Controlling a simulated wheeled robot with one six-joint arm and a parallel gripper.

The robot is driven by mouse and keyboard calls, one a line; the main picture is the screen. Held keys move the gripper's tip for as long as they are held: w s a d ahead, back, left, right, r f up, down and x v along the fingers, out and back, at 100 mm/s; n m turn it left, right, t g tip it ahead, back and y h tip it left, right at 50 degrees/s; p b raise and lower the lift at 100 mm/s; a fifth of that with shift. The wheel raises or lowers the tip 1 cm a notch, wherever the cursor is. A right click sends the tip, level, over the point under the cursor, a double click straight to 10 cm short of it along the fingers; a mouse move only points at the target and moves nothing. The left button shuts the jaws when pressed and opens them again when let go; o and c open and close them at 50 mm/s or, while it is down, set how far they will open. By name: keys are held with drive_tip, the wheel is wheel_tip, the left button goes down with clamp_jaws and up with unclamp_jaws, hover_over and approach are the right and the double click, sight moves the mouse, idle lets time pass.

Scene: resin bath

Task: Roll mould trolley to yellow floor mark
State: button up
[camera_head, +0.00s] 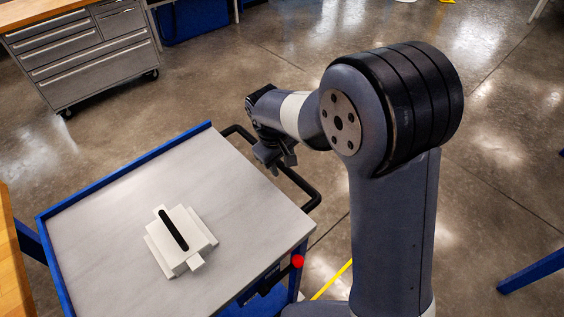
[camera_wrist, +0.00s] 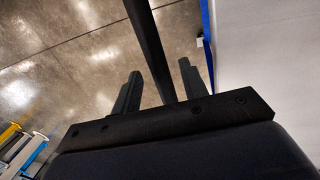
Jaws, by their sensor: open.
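The mould trolley (camera_head: 105,228) has a grey top with blue edges and stands left of my arm in the head view. A white mould (camera_head: 162,255) with a black bar on it sits on the top. The trolley's black push handle (camera_head: 312,193) sticks out on its right side. My gripper (camera_head: 278,165) is open at the handle. In the wrist view the handle bar (camera_wrist: 150,45) runs between the two fingers (camera_wrist: 158,88), with gaps on both sides. A yellow floor mark (camera_head: 332,281) shows partly at the bottom, the rest hidden behind my arm and the trolley.
A grey drawer cabinet (camera_head: 85,60) on casters stands at the back left. A wooden bench edge (camera_head: 8,250) is close to the trolley's left side. A blue leg (camera_head: 535,270) stands at the lower right. The concrete floor behind the handle is clear.

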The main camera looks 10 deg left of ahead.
drive_tip(key=shift+f, duration=0.25)
clamp_jaws()
idle(0.3)
